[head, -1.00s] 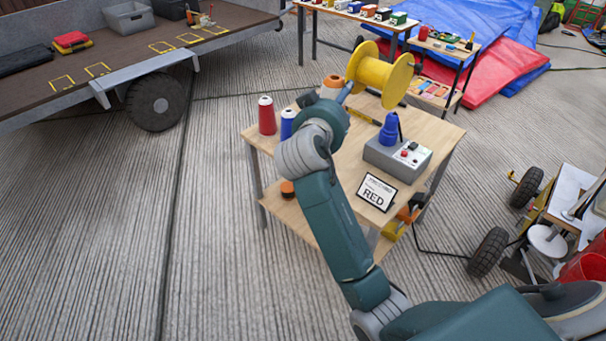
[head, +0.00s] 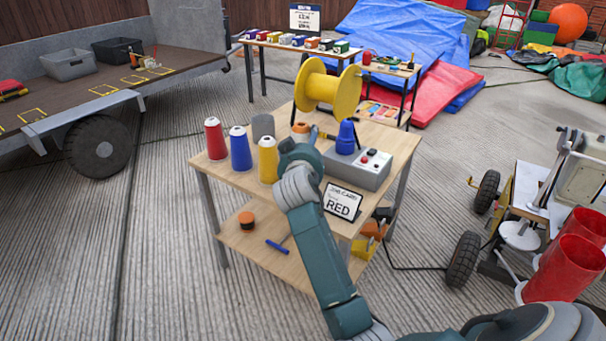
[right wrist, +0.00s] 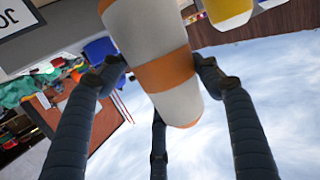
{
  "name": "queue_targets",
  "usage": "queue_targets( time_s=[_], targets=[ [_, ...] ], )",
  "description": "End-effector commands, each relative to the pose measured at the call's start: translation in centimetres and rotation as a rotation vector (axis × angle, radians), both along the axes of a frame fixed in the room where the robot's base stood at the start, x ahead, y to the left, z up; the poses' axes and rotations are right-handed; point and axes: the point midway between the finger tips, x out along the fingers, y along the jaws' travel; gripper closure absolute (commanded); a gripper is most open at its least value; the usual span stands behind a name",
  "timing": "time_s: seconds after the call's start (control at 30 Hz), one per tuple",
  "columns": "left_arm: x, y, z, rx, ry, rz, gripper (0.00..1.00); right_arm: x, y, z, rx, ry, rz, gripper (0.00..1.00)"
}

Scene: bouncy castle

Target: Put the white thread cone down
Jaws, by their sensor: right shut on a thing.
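My right gripper (head: 303,142) is over the wooden table (head: 208,172), largely hidden behind its own wrist in the head view. In the right wrist view its fingers (right wrist: 160,75) are closed around a white thread cone (right wrist: 180,103) with orange bands. An orange and white top, which looks like this cone's (head: 300,128), shows just behind the wrist in the head view. Whether its base touches the table is hidden. Red (head: 215,140), blue (head: 240,150) and yellow (head: 267,160) cones stand upright to the left of my gripper. My left gripper is out of view.
A grey cylinder (head: 263,126) stands behind the yellow cone. A large yellow spool (head: 328,88) rises behind my gripper.

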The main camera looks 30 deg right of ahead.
Motion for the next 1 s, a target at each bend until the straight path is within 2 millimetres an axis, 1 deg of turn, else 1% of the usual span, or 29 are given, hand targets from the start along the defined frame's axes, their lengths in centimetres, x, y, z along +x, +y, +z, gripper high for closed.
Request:
queue_targets(
  time_s=[0.03, 0.1, 0.2, 0.27, 0.33, 0.5, 0.6, 0.67, 0.93, 0.97, 1.0],
  targets=[
    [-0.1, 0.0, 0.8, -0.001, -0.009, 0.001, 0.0, 0.0, 0.0, -1.4, -0.002, 0.002, 0.001, 0.89],
    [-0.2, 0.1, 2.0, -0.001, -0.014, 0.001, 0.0, 0.0, 0.0, -2.6, -0.003, 0.0, 0.002, 0.89],
    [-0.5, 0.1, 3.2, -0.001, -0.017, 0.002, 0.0, 0.0, 0.0, -3.6, -0.003, -0.002, 0.0, 0.89],
    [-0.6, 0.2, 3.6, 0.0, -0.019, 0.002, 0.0, 0.0, 0.0, -3.8, -0.002, -0.003, 0.001, 0.89],
    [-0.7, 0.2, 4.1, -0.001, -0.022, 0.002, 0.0, 0.0, 0.0, -4.5, -0.002, -0.003, 0.001, 0.89],
    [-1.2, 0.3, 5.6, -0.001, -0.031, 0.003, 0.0, 0.0, 0.0, -7.1, -0.003, 0.0, 0.002, 0.89],
    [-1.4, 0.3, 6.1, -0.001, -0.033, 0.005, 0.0, 0.0, 0.0, -7.7, -0.003, -0.003, 0.0, 0.89],
    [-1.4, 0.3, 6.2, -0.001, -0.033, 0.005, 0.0, 0.0, 0.0, -7.7, -0.002, -0.003, 0.0, 0.89],
    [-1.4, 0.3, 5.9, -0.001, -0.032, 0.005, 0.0, 0.0, 0.0, -7.9, -0.001, -0.003, 0.001, 0.89],
    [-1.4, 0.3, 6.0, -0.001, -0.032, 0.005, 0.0, 0.0, 0.0, -8.0, -0.001, -0.001, 0.0, 0.33],
    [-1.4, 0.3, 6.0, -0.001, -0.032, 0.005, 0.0, 0.0, 0.0, -7.9, -0.001, -0.001, 0.0, 0.25]
  ],
)
